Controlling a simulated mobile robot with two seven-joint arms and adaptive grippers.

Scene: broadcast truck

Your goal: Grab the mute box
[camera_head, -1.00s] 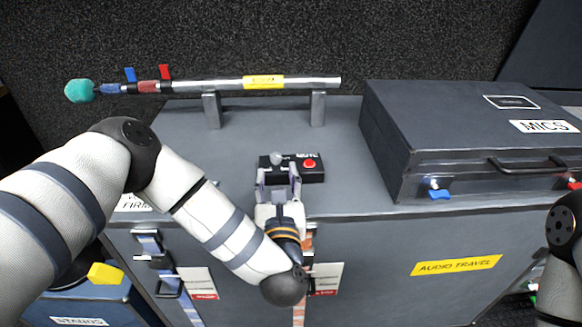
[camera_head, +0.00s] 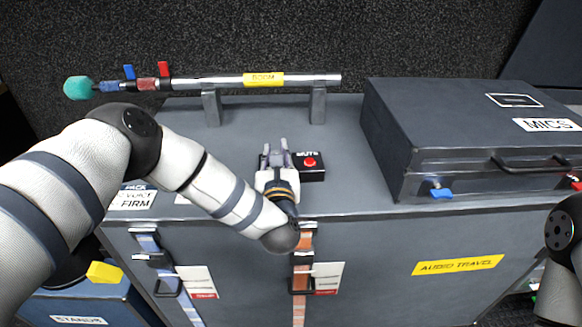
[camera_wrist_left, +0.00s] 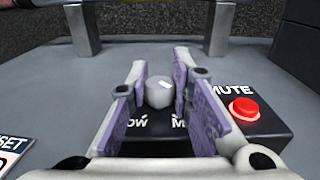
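The mute box (camera_head: 314,172) is a black box with a red button and a grey-white knob. It sits on the grey case top, near its front edge. In the left wrist view the mute box (camera_wrist_left: 262,112) shows its knob (camera_wrist_left: 159,93) between my left gripper's (camera_wrist_left: 160,62) fingers. The fingers have pale purple pads. Whether they press on the knob cannot be told. In the head view my left gripper (camera_head: 277,147) covers the box's left part. My right gripper is out of view; only part of my right arm shows at the right edge.
A boom pole (camera_head: 215,83) rests on two grey stands (camera_head: 317,105) behind the mute box. A closed dark MICS case (camera_head: 430,120) stands to the right. A dark STANDS case (camera_head: 120,305) is low at the left.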

